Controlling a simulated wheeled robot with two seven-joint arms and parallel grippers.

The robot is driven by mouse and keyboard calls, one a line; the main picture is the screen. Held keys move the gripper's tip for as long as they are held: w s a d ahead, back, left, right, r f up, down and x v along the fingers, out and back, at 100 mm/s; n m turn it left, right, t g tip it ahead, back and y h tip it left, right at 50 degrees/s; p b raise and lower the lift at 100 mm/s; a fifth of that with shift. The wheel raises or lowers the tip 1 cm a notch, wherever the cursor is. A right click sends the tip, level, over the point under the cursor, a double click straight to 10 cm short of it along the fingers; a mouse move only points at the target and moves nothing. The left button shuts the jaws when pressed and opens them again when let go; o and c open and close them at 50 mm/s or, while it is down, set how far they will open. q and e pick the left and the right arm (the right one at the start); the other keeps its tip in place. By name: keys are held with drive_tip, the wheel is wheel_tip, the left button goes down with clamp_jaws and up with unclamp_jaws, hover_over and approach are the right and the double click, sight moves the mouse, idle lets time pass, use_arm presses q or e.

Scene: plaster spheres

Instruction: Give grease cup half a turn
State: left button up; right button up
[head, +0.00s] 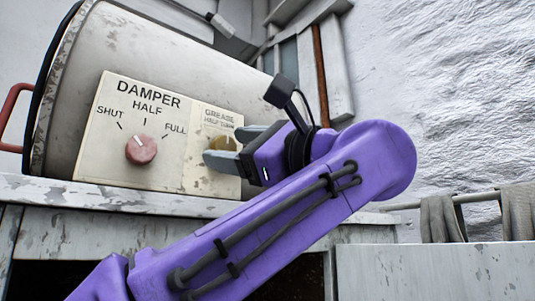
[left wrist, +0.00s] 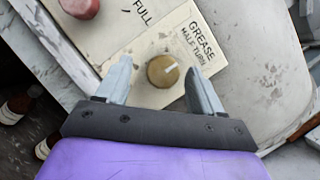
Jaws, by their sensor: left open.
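The grease cup (left wrist: 163,71) is a round brass-coloured knob with a pale pointer line, on a cream plate marked GREASE HALF TURN. In the left wrist view its line points up and to the right, toward the lettering. In the head view the grease cup (head: 222,144) is partly hidden by my left gripper (head: 228,147). My left gripper also shows in the left wrist view (left wrist: 162,80), open, with one grey finger on each side of the knob. I see a gap between the knob and each finger there. My right gripper is not in view.
A red damper knob (head: 141,149) sits left of the grease cup on a plate marked SHUT, HALF, FULL. The plates are on a large pale drum (head: 170,50). A ledge (head: 100,196) runs below. Grey cloths (head: 437,220) hang from a rail at right.

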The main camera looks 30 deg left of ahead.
use_arm(q)
drive_tip(key=shift+w+a+r, duration=0.1)
drive_tip(key=shift+w+a, duration=0.5)
drive_tip(key=shift+a, duration=0.1)
drive_tip(key=shift+s+d, duration=0.2)
drive_tip(key=shift+d, duration=0.1)
drive_tip(key=shift+s+d+r, duration=0.1)
drive_tip(key=shift+s, duration=0.1)
drive_tip(key=shift+c, duration=0.7)
drive_tip(key=c, duration=0.9)
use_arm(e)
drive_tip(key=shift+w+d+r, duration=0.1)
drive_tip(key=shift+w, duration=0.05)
